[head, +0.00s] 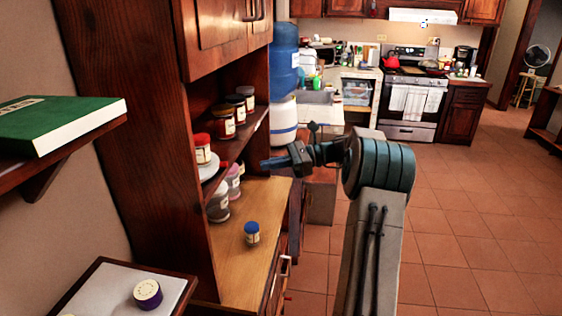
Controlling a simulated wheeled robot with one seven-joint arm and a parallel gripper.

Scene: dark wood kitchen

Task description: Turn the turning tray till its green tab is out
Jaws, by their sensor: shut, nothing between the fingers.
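A pale round disc (212,168), which looks like the turning tray, sits on the middle shelf of the wooden hutch, partly hidden by the hutch's side panel. A red-lidded jar (203,149) stands on or just at it. No green tab shows on the visible part. My gripper (264,163) is shut and empty, pointing left toward the hutch. It appears to the right of the disc, with a gap between them in the picture.
Several jars (222,122) line the same shelf. More jars (217,206) stand below, and a blue-lidded jar (251,233) is on the hutch counter (235,262). A green book (60,122) lies on the left shelf. The floor at right is clear.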

